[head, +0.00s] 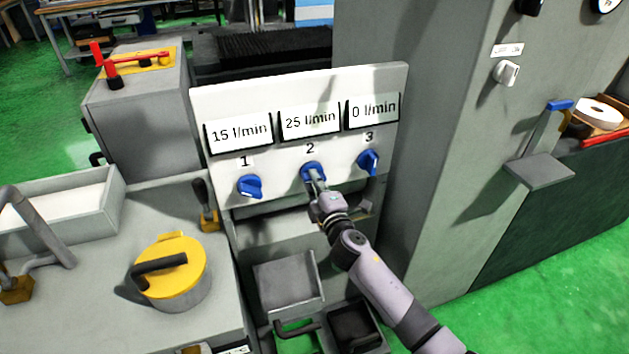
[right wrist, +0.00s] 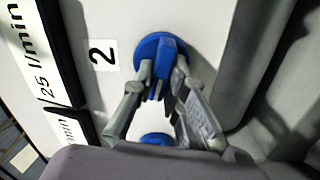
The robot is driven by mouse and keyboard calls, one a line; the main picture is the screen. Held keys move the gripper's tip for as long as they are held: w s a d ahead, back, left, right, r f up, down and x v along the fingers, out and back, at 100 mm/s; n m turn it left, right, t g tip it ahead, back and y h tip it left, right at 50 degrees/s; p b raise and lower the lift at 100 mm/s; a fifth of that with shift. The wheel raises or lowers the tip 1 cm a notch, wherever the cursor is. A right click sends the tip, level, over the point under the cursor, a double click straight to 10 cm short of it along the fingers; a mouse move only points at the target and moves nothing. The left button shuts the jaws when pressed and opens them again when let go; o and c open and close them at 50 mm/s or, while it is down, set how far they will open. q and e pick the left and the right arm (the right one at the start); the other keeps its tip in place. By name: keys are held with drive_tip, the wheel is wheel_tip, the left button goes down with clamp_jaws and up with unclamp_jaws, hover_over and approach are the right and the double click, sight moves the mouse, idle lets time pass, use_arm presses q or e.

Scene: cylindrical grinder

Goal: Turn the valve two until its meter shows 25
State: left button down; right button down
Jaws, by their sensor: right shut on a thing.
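Valve two is a blue knob (head: 311,168) on a white panel (head: 228,98), under the label 2. Its meter (head: 309,121) reads 25 l/min. My right gripper (head: 316,183) is at this knob. In the right wrist view, my right gripper's fingers (right wrist: 160,85) are on both sides of the grip of the blue knob (right wrist: 152,48), shut on it. The fingers hide part of the knob. My left gripper is not in view.
Blue valve one (head: 249,187) is to the left, its meter at 15 l/min. Blue valve three (head: 369,162) is close on the right, its meter at 0 l/min. A grey cabinet wall (head: 450,150) rises right of the panel. A yellow-lidded pot (head: 185,262) stands at lower left.

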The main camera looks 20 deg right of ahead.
drive_tip(key=shift+f+n, duration=0.1)
drive_tip(key=shift+n, duration=0.5)
drive_tip(key=c, duration=1.6)
unclamp_jaws()
drive_tip(key=s, duration=1.2)
drive_tip(key=shift+d, duration=0.2)
